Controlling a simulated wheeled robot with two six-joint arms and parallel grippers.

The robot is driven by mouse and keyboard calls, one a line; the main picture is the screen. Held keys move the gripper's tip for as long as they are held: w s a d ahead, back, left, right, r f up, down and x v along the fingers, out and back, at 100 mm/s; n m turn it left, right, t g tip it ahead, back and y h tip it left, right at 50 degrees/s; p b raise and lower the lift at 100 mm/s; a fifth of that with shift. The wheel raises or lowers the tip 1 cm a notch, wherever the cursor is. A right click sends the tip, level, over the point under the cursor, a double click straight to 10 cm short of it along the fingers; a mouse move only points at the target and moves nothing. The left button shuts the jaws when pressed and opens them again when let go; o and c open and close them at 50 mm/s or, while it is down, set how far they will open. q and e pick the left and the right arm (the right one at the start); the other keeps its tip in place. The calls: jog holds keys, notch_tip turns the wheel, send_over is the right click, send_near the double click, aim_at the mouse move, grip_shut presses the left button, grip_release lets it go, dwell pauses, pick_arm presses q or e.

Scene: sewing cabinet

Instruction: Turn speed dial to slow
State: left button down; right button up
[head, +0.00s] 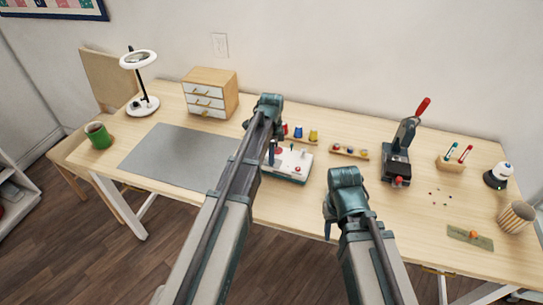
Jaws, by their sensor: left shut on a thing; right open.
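My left gripper (271,156) reaches down to the machine's left side and is shut on a small part there, which looks like the speed dial. The dial itself is hidden behind the gripper and arm, so its setting cannot be read. My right gripper (328,229) is open and empty, to the right of the machine near the table's front edge.
Coloured spools (313,135) and a small wooden rack (349,152) stand behind and right of the machine. A dark press with a red lever (397,162) is further right. A grey mat (175,155) lies clear at left.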

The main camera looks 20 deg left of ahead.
pick_arm(q)
jog(key=n, duration=0.4)
jog(key=shift+n, duration=0.3)
jog(key=n, duration=0.3)
jog(key=shift+n, duration=0.4)
jog(key=n, duration=1.2)
jog(key=shift+n, duration=0.3)
jog(key=n, duration=0.3)
jog(key=shift+n, duration=0.4)
jog(key=n, duration=0.4)
jog(key=shift+n, duration=2)
